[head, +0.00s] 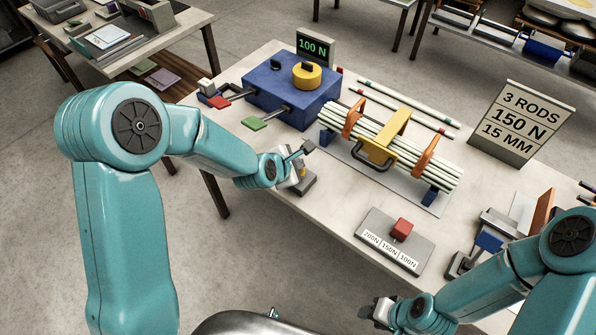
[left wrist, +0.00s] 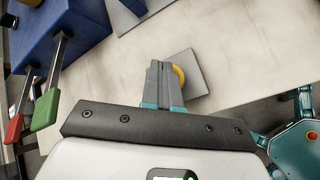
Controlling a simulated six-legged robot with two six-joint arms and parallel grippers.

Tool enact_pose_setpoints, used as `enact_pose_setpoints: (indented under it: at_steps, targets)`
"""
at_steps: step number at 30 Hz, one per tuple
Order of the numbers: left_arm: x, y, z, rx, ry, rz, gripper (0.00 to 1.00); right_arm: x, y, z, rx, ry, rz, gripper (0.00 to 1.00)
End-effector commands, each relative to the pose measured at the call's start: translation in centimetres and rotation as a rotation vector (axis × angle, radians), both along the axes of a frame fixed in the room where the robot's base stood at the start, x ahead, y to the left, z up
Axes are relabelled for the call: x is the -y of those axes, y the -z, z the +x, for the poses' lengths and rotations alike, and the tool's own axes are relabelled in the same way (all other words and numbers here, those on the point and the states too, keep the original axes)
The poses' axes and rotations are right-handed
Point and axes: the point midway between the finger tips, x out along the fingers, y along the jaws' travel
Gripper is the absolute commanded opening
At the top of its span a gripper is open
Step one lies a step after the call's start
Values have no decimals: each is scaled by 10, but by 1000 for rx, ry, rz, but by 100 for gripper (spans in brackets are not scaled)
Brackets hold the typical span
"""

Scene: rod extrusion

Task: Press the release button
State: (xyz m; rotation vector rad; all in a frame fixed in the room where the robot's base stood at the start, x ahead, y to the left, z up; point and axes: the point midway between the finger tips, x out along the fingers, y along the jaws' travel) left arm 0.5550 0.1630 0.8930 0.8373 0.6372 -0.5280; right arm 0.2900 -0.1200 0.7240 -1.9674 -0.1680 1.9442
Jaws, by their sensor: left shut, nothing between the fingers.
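A yellow round button on a small grey plate (left wrist: 204,72) shows in the left wrist view; I take it for the release button (left wrist: 180,74). My left gripper (left wrist: 158,64) is shut and empty, its fingers lying across the plate and covering part of the button. In the head view the left gripper (head: 296,174) is over the same grey plate (head: 304,188) at the table's near edge, and a bit of yellow shows beside it. I cannot tell whether the fingers touch the button. My right gripper (head: 384,310) is low in the head view, its jaws unclear.
A blue box (head: 290,92) with green (head: 254,123) and red (head: 219,102) levers stands behind the left gripper. A force panel (head: 396,250) with a red block (head: 402,229) is nearer, to the right.

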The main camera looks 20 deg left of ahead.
Motion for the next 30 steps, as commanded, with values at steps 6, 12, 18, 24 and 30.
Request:
enact_pose_setpoints:
  at_steps: [6,12,18,24,30]
  targets:
    - [0,1,0,0,0,0,0,0,3,0,0,0,0,43]
    - [0,2,0,0,0,0,0,0,3,0,0,0,0,43]
    - [0,3,0,0,0,0,0,0,5,0,0,0,0,43]
    - [0,5,0,0,0,0,0,0,8,0,0,0,0,43]
    - [0,7,0,0,0,0,0,0,10,0,0,0,0,43]
